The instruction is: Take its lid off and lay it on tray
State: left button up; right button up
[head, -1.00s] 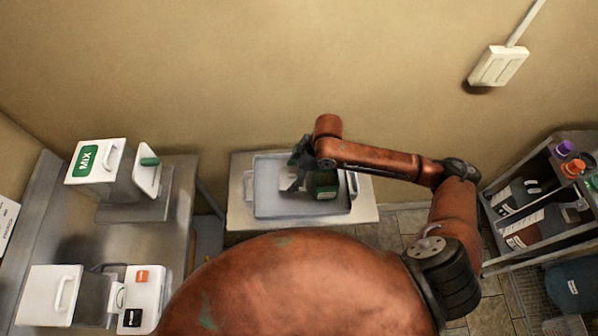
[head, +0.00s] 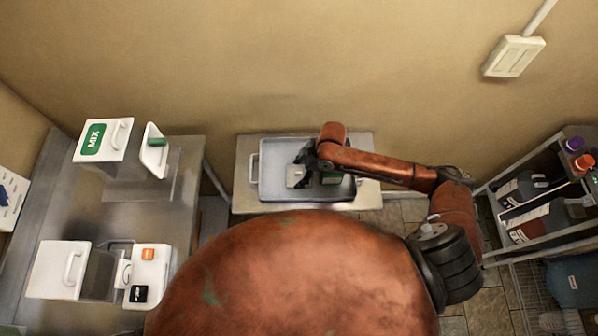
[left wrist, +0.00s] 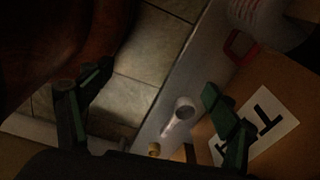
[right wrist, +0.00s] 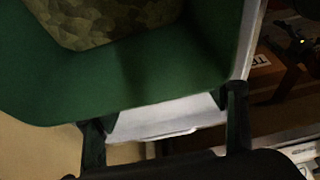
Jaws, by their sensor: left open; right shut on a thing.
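The grey tray (head: 268,166) lies on a small table in the middle of the head view. In the right wrist view the green bucket (right wrist: 175,70) fills the top, with mottled olive contents showing inside. My left gripper (left wrist: 155,110) is open and empty, outside the head view.
White-lidded containers, one marked MIX (head: 100,140), stand on the left steel bench (head: 130,222). A shelf (head: 540,195) with bottles is at right. A white scoop (left wrist: 182,112) and a labelled box (left wrist: 262,125) are below my left gripper.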

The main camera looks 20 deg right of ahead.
jog(key=o, duration=1.1)
jog(key=shift+f, duration=0.1)
jog(key=shift+c, duration=0.2)
jog(key=shift+o, duration=1.1)
pick_arm(q)
jog(key=shift+s+f, duration=0.1)
jog(key=shift+s, duration=0.8)
jog(key=shift+w, duration=0.15)
pick_arm(e)
jog(key=shift+r, duration=0.3)
pick_arm(q)
jog(key=shift+w+r, duration=0.1)
jog(key=shift+r, duration=0.15)
pick_arm(e)
jog(key=v, duration=1.1)
jog(key=shift+r, duration=0.35)
pick_arm(q)
jog(key=shift+a, duration=0.1)
pick_arm(e)
jog(key=shift+s, duration=0.15)
